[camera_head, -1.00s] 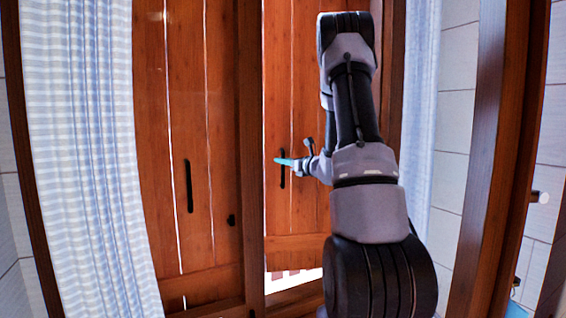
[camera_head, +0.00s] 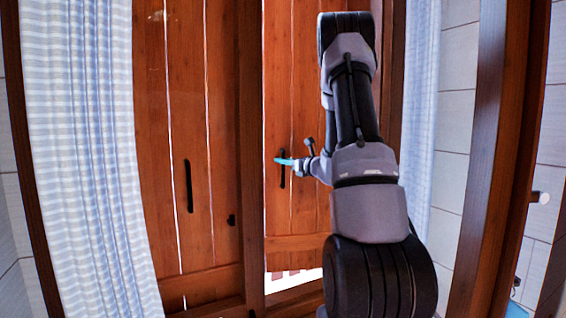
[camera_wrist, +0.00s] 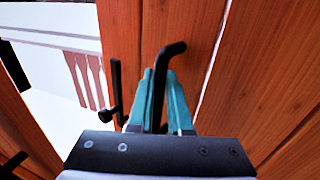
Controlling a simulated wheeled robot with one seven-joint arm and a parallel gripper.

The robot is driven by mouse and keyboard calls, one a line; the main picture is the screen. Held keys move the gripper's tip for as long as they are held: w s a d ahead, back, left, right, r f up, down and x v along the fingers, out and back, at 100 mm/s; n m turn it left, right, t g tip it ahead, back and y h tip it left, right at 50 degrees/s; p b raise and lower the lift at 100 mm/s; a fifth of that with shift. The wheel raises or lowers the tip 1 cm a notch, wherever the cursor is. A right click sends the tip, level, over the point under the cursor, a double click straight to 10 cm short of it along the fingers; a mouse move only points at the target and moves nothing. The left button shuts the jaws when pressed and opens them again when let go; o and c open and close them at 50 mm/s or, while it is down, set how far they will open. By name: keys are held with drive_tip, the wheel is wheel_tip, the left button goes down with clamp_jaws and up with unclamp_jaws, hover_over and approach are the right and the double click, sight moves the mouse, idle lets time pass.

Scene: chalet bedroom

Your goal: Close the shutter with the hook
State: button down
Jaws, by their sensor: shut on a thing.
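The right wooden shutter (camera_head: 305,100) stands ajar, with bright outdoors showing below it. My gripper (camera_head: 280,161) is at its black vertical handle (camera_head: 282,180). In the wrist view my teal fingers (camera_wrist: 163,88) are shut on a black bar with a bent top (camera_wrist: 172,50), which appears to be that handle. A second black bar with a side knob (camera_wrist: 116,90), possibly the hook, sits by the shutter's edge, left of my fingers and apart from them. The left shutter (camera_head: 190,110) carries a long black handle (camera_head: 188,187) and a small black catch (camera_head: 231,220).
A striped curtain (camera_head: 80,150) hangs at the left, another (camera_head: 420,110) at the right behind my arm. A wooden post (camera_head: 505,150) stands at the right.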

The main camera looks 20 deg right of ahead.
drive_tip(key=s+n+g+y, duration=0.1)
drive_tip(key=s+n+y, duration=0.1)
drive_tip(key=s, duration=0.9)
drive_tip(key=shift+s+d+n+g+y, duration=0.3)
drive_tip(key=shift+s+y, duration=0.05)
drive_tip(key=shift+y, duration=0.35)
drive_tip(key=shift+f, duration=0.1)
drive_tip(key=c, duration=1.1)
unclamp_jaws()
drive_tip(key=shift+s, duration=0.1)
drive_tip(key=v, duration=0.7)
drive_tip(key=shift+s+d, duration=0.15)
drive_tip(key=shift+s, duration=0.05)
